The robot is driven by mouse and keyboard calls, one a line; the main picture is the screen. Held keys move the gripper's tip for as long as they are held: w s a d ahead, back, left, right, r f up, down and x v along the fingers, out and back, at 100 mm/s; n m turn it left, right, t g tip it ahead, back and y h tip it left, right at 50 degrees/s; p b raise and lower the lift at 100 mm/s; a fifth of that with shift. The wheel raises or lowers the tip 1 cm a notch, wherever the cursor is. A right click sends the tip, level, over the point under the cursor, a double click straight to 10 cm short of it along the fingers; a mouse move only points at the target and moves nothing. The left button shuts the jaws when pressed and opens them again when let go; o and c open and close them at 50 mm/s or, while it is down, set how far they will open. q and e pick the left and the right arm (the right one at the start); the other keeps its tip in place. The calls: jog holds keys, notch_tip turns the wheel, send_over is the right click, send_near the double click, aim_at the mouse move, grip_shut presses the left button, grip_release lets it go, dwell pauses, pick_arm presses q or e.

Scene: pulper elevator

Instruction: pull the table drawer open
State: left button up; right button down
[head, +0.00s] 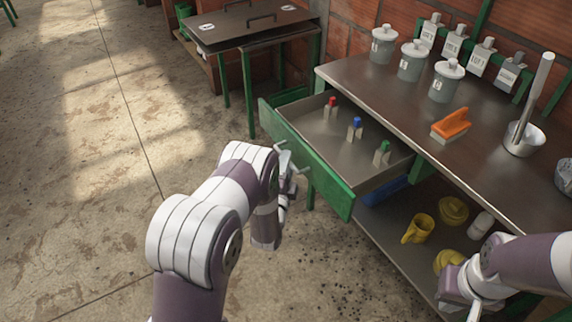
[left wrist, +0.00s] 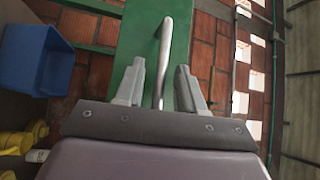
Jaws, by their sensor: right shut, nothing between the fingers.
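The table drawer (head: 345,160) stands well out from under the table top, with its green front (head: 318,170) facing my left arm. Its metal bar handle (left wrist: 165,45) sticks out from the green front in the left wrist view. My left gripper (head: 288,178) is at the drawer front, partly hidden by its own arm. In the left wrist view its two fingers (left wrist: 160,88) are apart, with the handle's end between them and gaps on both sides. My right gripper (head: 472,302) is shut and empty at the lower right, in front of the lower shelf.
Small bottles with red (head: 332,106), blue (head: 356,128) and green caps (head: 383,152) stand in the drawer. Yellow items (head: 418,228) and a blue bin (left wrist: 32,60) are below. Floor at left is clear.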

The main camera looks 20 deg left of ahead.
pick_arm(q)
jog(key=s+d+f, duration=0.1)
jog(key=s, duration=1.1)
jog(key=shift+s+d+f+p, duration=0.25)
jog(key=shift+d+f+p, duration=0.1)
jog(key=shift+f+p, duration=0.1)
